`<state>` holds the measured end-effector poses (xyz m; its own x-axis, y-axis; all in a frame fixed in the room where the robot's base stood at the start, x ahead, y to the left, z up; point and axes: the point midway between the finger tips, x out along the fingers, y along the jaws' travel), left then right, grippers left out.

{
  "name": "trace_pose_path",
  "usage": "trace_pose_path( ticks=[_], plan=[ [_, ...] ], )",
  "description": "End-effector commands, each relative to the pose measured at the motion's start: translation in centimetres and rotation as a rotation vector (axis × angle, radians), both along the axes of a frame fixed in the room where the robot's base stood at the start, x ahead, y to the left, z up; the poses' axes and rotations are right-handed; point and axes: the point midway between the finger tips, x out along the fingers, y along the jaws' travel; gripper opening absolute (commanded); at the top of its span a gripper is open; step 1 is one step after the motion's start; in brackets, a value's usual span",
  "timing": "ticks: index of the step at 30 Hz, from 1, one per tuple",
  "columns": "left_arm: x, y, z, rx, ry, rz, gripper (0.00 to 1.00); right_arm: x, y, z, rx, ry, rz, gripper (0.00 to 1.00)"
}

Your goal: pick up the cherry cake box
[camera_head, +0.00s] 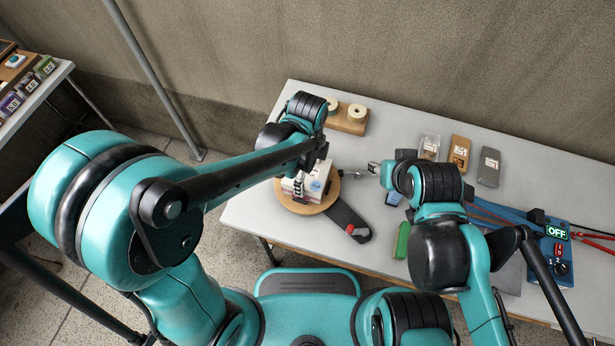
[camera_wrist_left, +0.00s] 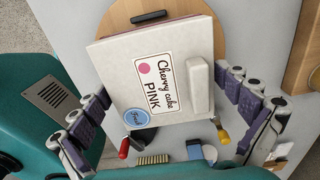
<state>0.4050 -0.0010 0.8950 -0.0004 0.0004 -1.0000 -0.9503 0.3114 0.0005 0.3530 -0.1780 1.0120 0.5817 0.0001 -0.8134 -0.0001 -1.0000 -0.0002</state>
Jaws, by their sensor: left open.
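The cherry cake box (camera_head: 316,184) is white and sits on a round wooden board (camera_head: 287,203) on the table. In the left wrist view the box (camera_wrist_left: 125,75) shows a "Cherry cake PINK" label, a blue round sticker and a raised pale block on its top. My left gripper (camera_head: 309,174) is over the box. In the left wrist view my left gripper (camera_wrist_left: 162,88) is open, one finger on each side of the box; whether they touch it I cannot tell. My right gripper (camera_head: 374,168) is right of the board, apart from the box; its jaw state is unclear.
A wooden holder (camera_head: 347,127) with pale rolls stands behind. Several small boxes, including a brown one (camera_head: 459,154) and a grey one (camera_head: 489,167), stand at the back right. A dark strap-like item (camera_head: 346,217) lies before the board. A blue panel (camera_head: 520,228) reads OFF.

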Motion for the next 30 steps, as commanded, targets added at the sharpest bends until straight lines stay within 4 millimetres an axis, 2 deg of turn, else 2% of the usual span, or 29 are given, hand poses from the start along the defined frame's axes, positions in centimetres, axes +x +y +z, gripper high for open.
trace_pose_path(
  ticks=[1,4,11,12,15,25,30],
  plan=[
    [0.0,0.1,-1.3,0.0,0.0,0.001,1.0,0.0,0.0,-1.0,0.0,0.0,0.0,0.4],
    [0.0,0.0,-2.5,0.0,-0.001,0.001,1.0,0.0,0.0,-1.4,0.0,0.0,0.0,0.4],
    [0.0,0.1,-2.6,0.0,-0.001,0.001,1.0,0.0,0.0,-1.3,0.0,0.0,0.0,0.4],
    [0.0,0.1,-2.6,0.0,-0.001,0.001,0.95,0.0,0.0,-1.3,0.0,0.0,0.0,0.4],
    [0.0,0.1,-2.6,0.0,-0.001,0.001,0.69,0.0,0.0,-1.3,0.0,0.0,0.0,0.4],
    [0.0,0.0,-2.5,0.0,-0.001,0.002,0.69,0.0,0.0,-1.2,0.0,0.0,0.0,0.4],
    [0.1,-0.3,-1.2,0.0,-0.001,0.004,0.69,0.0,0.0,-0.2,0.0,0.0,0.0,0.4]
  ],
)
